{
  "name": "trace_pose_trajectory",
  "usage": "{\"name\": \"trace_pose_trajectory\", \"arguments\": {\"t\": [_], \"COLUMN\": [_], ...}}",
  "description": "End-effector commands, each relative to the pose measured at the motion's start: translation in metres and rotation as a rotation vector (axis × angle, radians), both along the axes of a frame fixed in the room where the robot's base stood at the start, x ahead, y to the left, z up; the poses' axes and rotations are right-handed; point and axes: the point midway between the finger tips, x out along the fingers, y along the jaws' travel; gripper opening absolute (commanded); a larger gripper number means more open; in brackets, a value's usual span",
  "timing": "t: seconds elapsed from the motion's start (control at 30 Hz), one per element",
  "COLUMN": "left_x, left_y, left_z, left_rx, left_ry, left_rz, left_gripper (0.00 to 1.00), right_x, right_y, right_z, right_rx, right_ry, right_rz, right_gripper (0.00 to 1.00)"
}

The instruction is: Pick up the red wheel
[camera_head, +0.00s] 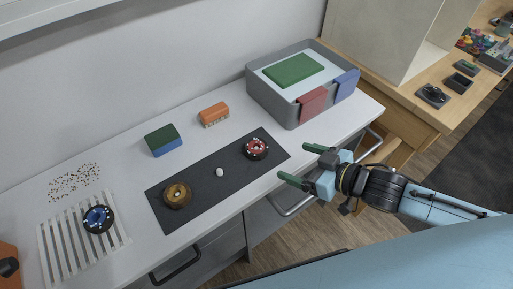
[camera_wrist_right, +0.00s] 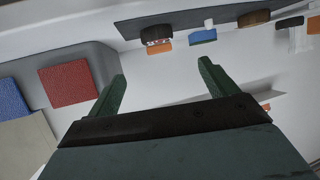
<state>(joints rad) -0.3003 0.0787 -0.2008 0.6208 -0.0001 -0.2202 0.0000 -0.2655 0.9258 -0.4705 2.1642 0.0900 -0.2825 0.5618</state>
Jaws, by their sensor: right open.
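The red wheel (camera_head: 256,149), a black tyre with a red hub, lies flat at the right end of a dark mat (camera_head: 228,168) on the white counter. In the right wrist view the red wheel (camera_wrist_right: 155,34) shows edge-on, beyond the fingers. My right gripper (camera_head: 304,165) is open and empty, with green fingertips. It is to the right of the wheel in the head view, apart from it, near the counter's front edge. The right wrist view shows its two fingers (camera_wrist_right: 162,75) spread with nothing between them. My left gripper is not in view.
A brown wheel (camera_head: 177,195) and a small white piece (camera_head: 219,172) share the mat. A blue wheel (camera_head: 98,219) lies on a striped rack (camera_head: 62,251).

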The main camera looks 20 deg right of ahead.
Motion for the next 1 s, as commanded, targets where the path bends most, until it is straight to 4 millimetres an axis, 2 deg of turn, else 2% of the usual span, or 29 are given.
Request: {"name": "trace_pose_trajectory", "arguments": {"t": [0.17,0.53,0.8,1.0], "left_x": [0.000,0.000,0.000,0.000], "left_y": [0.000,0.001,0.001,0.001], "left_z": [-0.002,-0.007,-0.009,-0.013], "left_rx": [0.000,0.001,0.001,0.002], "left_ry": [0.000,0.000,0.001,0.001], "left_rz": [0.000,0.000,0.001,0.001], "left_gripper": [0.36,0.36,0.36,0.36], "right_x": [0.011,0.053,0.066,0.088], "right_y": [0.006,0.035,0.044,0.053], "right_z": [-0.003,-0.025,-0.033,-0.051], "right_rx": [0.013,0.011,0.008,0.009], "right_ry": [-0.008,-0.008,-0.006,-0.007], "right_rz": [0.011,0.010,0.011,0.011], "right_gripper": [0.85,0.85,0.85,0.85]}}
